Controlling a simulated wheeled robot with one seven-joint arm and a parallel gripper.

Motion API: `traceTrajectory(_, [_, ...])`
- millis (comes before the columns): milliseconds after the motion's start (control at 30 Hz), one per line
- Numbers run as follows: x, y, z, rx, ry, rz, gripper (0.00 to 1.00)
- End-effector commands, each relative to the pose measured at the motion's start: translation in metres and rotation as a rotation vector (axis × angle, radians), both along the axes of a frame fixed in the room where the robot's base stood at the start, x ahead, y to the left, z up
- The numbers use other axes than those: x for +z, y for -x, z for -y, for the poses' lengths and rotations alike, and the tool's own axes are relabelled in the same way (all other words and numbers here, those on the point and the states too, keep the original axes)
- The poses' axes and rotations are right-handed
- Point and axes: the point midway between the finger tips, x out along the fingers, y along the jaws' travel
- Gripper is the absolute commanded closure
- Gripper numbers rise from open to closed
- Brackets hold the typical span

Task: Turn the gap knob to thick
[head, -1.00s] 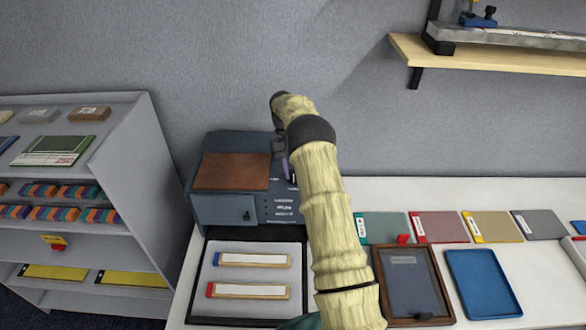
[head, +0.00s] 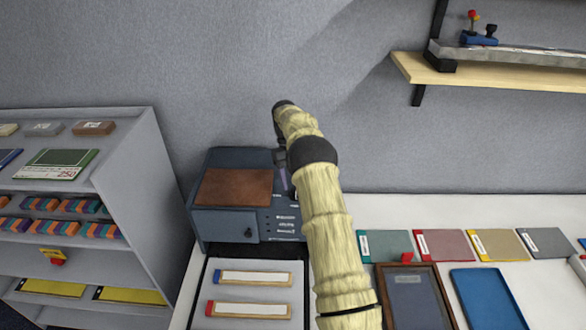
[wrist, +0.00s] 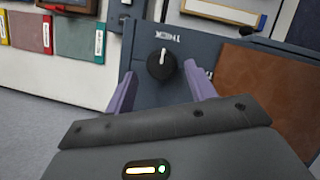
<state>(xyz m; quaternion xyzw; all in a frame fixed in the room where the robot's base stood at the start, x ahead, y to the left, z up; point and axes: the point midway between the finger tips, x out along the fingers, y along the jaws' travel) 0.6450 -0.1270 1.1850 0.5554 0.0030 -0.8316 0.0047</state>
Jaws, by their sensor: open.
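The gap knob (wrist: 160,66) is a round black dial with a white pointer mark, on the dark blue-grey panel of the machine (head: 222,223). In the wrist view the pointer lies toward the upper right side of the dial. A small white label (wrist: 167,36) sits above the knob, upside down and too small to read surely. My gripper (wrist: 159,70) is open, its two purple fingers on either side of the knob; I cannot tell whether they touch it. In the head view my arm hides the knob.
A brown panel (head: 234,187) covers part of the machine's top. A tray (head: 205,290) with two labelled strips lies in front of it. Coloured swatches (head: 440,244), a framed panel (head: 437,300) and a blue tray (head: 485,300) lie to the right. A grey shelf unit (head: 135,170) stands left.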

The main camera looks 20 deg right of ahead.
Motion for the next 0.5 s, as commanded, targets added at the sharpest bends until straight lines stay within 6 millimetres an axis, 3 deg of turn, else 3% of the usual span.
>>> traceTrajectory(500, [0.037,-0.017,0.0,0.001,0.001,0.001,0.45])
